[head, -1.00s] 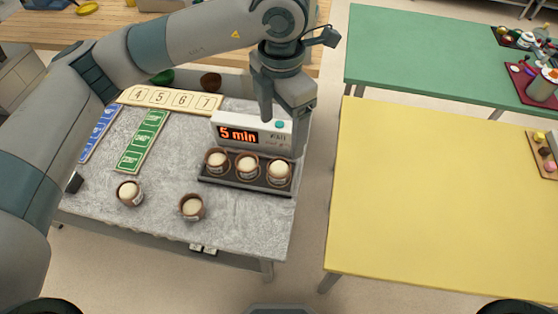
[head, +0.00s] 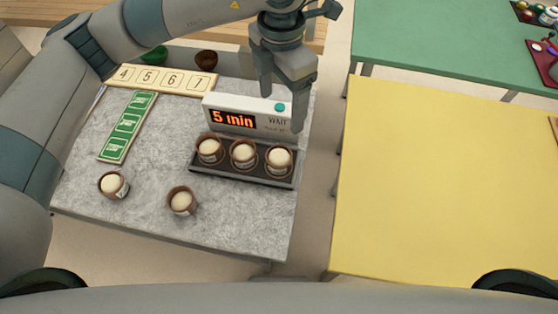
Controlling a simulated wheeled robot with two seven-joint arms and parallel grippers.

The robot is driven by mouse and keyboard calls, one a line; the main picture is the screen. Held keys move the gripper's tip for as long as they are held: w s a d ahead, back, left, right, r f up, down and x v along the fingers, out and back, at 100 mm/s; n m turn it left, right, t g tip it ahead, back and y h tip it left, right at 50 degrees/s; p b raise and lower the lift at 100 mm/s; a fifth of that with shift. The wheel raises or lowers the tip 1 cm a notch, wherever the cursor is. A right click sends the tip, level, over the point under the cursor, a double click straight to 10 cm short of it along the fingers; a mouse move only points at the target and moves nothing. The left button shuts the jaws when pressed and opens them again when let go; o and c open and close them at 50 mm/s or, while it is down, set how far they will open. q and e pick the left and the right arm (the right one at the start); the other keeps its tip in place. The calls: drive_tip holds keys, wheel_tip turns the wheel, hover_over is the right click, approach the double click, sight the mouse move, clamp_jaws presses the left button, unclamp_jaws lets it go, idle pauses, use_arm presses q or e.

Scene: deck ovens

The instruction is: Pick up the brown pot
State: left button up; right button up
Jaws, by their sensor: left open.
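A dark brown pot (head: 206,60) stands at the back edge of the grey stone-topped table (head: 235,215), beside a green pot (head: 154,55). Small brown cups with pale domed contents also stand on the table: one at the left (head: 114,185), one at the front (head: 182,202), and three in a dark tray (head: 240,173). My left gripper (head: 282,108) is open and empty, pointing down over the right end of the timer box, right of the brown pot. My right gripper is out of view.
A white timer box (head: 222,103) reading "5 min" stands behind the tray. A number board (head: 160,80) and a green card strip (head: 128,127) lie to the left.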

use_arm(q)
wheel_tip(320, 180, down, 4)
drive_tip(key=b, duration=0.3)
drive_tip(key=shift+w+r, duration=0.1)
drive_tip(key=shift+w, duration=0.05)
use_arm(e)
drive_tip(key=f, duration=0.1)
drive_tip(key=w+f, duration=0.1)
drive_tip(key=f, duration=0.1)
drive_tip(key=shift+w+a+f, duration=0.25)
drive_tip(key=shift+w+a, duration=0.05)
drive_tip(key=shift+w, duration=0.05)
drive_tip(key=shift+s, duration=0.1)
use_arm(q)
drive_tip(key=p, duration=0.5)
hover_over(280, 156)
wheel_tip(280, 156, down, 11)
drive_tip(key=shift+r, duration=0.1)
drive_tip(key=shift+f, duration=0.7)
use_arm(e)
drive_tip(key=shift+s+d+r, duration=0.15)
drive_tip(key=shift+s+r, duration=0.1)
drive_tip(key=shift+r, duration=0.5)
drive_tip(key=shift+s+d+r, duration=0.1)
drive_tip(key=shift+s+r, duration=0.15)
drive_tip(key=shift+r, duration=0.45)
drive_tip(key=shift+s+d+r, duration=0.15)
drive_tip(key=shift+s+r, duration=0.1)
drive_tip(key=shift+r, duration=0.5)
